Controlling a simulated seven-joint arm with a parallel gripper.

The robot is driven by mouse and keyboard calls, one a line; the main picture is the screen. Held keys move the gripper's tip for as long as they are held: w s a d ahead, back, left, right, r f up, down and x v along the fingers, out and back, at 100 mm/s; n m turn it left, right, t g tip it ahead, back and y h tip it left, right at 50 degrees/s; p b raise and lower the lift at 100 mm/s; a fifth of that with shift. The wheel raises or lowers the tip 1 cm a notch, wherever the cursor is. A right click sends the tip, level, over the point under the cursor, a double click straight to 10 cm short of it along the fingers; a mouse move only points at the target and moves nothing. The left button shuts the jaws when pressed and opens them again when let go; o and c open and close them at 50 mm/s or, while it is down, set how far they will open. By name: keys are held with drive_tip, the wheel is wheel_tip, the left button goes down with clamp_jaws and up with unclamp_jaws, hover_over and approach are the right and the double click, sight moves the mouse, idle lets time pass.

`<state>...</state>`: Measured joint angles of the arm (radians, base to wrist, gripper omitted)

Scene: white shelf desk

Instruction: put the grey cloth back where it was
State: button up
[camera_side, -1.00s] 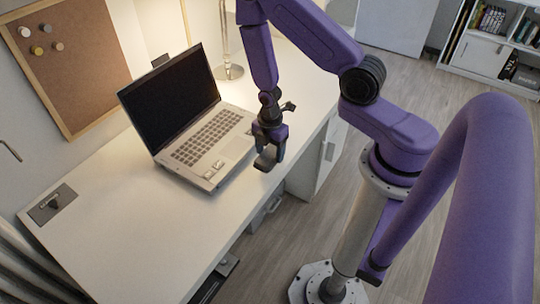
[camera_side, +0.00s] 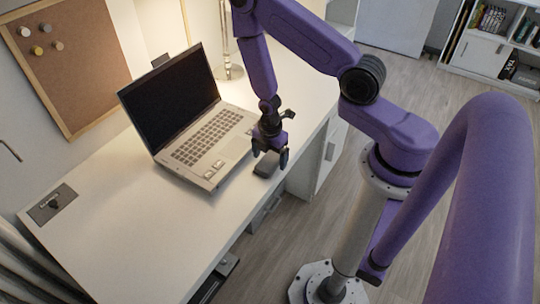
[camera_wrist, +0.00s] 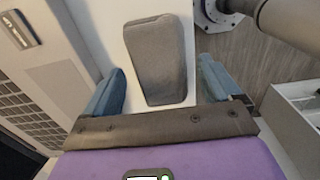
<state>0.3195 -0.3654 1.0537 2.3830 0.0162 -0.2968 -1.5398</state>
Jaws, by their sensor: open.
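The grey cloth (camera_wrist: 158,60) is a small folded pad lying on the white desk near its front edge. In the side view the cloth (camera_side: 267,166) shows just below my gripper (camera_side: 270,156), to the right of the laptop. In the wrist view my gripper (camera_wrist: 163,84) is open, with one blue-grey finger on each side of the cloth and a gap on both sides. Nothing is held. The exact height of the fingertips above the desk is hard to tell.
An open laptop (camera_side: 208,140) stands on the desk (camera_side: 140,225) just left of my gripper. A lamp base (camera_side: 229,72) is behind it. The desk's front edge drops to the floor close to the cloth. The front left of the desk is mostly clear.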

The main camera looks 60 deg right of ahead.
sight(270, 159)
drive_tip(key=s+a+r+m, duration=0.1)
drive_tip(key=a+r, duration=0.1)
drive_tip(key=r, duration=0.6)
drive_tip(key=a+r, duration=0.2)
drive_tip(key=r, duration=0.7)
drive_tip(key=s+a+r+m, duration=0.2)
drive_tip(key=s+r, duration=0.4)
drive_tip(key=s, duration=0.2)
drive_tip(key=s+a+r+m, duration=0.2)
drive_tip(key=s+r, duration=0.4)
drive_tip(key=s, duration=0.2)
drive_tip(key=shift+s+a+r, duration=0.2)
drive_tip(key=shift+s+a, duration=0.1)
drive_tip(key=shift+s, duration=0.1)
